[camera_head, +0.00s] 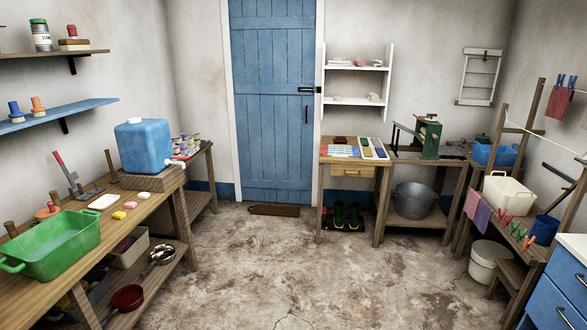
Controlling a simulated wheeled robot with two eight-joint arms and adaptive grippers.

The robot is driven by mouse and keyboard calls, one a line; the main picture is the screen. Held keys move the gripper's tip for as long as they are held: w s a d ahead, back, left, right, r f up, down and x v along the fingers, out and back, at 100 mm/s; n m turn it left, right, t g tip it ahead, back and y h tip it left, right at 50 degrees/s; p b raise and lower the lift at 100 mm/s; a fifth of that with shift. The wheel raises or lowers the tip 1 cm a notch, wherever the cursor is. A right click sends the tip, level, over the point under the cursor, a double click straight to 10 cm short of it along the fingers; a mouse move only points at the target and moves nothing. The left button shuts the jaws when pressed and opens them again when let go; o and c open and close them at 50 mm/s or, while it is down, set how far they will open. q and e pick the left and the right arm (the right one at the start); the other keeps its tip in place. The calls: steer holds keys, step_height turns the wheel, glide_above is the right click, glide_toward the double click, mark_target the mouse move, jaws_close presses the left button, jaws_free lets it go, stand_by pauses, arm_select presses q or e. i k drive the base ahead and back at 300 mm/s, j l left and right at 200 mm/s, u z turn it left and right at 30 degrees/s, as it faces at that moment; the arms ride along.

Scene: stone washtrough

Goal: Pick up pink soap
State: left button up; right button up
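A small pink soap bar (118,215) lies on the wooden bench (150,212) at the left. A white dish (104,202) sits just behind and left of the pink soap. Another pink item (361,62) is on the white wall shelf at the back; it is too small to tell what it is. Neither of my grippers shows in the head view.
A green basin (52,243) stands at the bench's near end, left of the soap. A blue water container (143,146) with a tap is farther back on a wooden stand. Pans lie on the bench's lower shelf. The middle of the floor (280,265) is clear.

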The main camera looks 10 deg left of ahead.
mark_target(132, 204)
steer(key=i+j+u, duration=0.15)
steer(key=u, duration=0.3)
steer(key=i+j+u, duration=0.1)
steer(key=i+u, duration=0.4)
steer(key=u, duration=0.35)
steer(key=i+u, duration=0.25)
steer(key=u, duration=0.15)
